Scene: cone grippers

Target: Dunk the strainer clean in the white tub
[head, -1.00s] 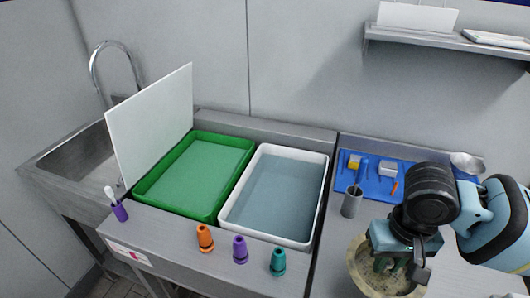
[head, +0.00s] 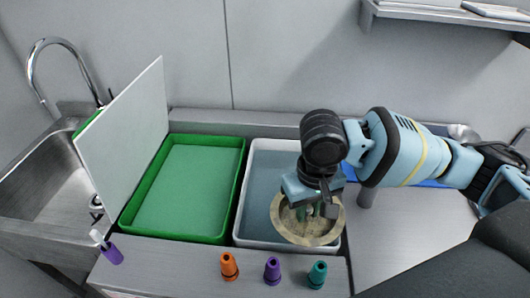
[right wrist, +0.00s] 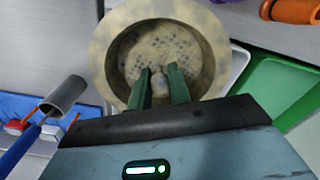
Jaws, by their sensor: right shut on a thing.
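The strainer (head: 306,234) is a round bowl with a wide rim, tan and soiled-looking, with dark holes in its floor in the right wrist view (right wrist: 160,42). My right gripper (head: 310,212) is shut on a small knob at the strainer's middle; its green fingers (right wrist: 160,84) show on both sides of the knob. The strainer hangs over the front right part of the white tub (head: 241,206), covering part of its front rim. It looks to be above the tub, but its exact height is hard to tell. Grey-blue water (head: 261,190) fills the tub. My left gripper is not in view.
A green tray (head: 135,217) stands left of the tub, with an upright white board (head: 125,145) and a sink (head: 50,190) beyond. Orange (head: 229,267), purple (head: 272,271) and teal (head: 317,274) cone grips stand along the front ledge. A grey cup (head: 366,194) stands at right.

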